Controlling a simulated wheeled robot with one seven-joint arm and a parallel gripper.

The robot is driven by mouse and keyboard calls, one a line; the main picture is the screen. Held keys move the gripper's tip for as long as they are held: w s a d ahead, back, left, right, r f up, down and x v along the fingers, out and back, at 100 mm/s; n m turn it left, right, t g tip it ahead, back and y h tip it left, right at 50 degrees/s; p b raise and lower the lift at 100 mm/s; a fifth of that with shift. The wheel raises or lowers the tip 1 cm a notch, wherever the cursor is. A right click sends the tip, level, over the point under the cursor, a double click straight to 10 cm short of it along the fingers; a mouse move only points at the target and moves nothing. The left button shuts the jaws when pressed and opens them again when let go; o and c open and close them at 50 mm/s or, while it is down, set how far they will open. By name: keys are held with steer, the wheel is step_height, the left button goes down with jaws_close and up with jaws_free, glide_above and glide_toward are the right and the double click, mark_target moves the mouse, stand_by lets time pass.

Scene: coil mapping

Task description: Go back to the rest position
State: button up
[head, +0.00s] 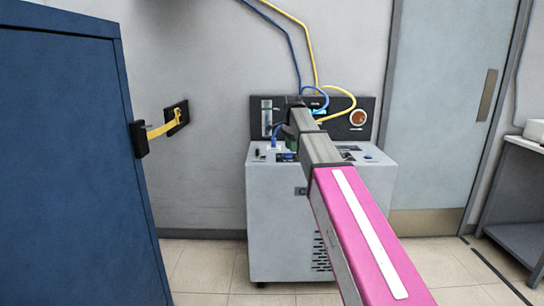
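My arm, pink with a white stripe and then grey, reaches from the lower right toward a light grey machine cabinet (275,205) in the middle of the head view. The far, dark end of my arm, where my gripper (294,103) is, overlaps the cabinet's black back panel (338,133). The fingers are too small and hidden by the arm to tell whether they are open or hold anything. I cannot tell whether the arm's end touches the machine.
Blue and yellow cables (312,50) hang down the wall to the panel, close to my arm's end. A large blue cabinet (65,160) fills the left. A yellow strap (162,129) joins it to the wall. A grey door (440,110) and side table (515,190) are at the right.

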steer(key=s+d+f+n, duration=0.3)
steer(key=s+f, duration=0.3)
steer(key=f, duration=0.6)
steer(key=s+d+f+n, duration=0.35)
steer(key=s+f, duration=0.35)
steer(key=f, duration=0.5)
steer(key=s+d+f+n, duration=0.4)
steer(key=s+f+n, duration=0.3)
steer(key=s+f, duration=0.7)
steer(key=s, duration=0.2)
steer(key=shift+s+f, duration=0.3)
steer(key=shift+f, duration=0.05)
steer(key=shift+n, duration=0.25)
